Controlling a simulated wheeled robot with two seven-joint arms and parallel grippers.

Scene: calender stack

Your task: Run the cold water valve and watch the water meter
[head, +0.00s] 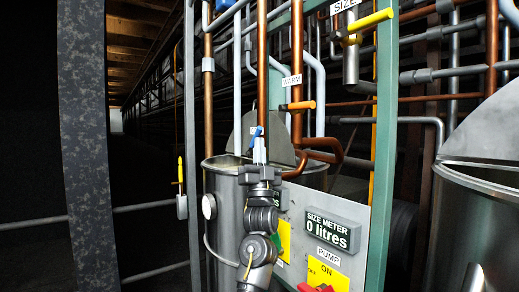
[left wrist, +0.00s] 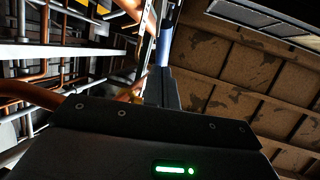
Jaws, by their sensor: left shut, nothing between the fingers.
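My left gripper (head: 260,146) is shut and empty, pointing up in front of the steel tank (head: 223,180). A small blue handle (head: 255,132), likely the cold water valve, shows right at its fingertips. I cannot tell whether they touch. A second display (head: 283,199), perhaps the water meter, is partly hidden behind my left arm, and its reading cannot be made out. In the left wrist view the dark gripper body (left wrist: 150,145) fills the bottom, with a pale blue upright part (left wrist: 163,45) beyond it. My right gripper is not in view.
The size meter (head: 330,233) reads 0 litres. An orange warm valve handle (head: 298,105) and a yellow size valve handle (head: 370,20) are at right. The pump switch (head: 322,275) is below. Green frame posts (head: 382,150) and copper pipes (head: 297,60) crowd the space.

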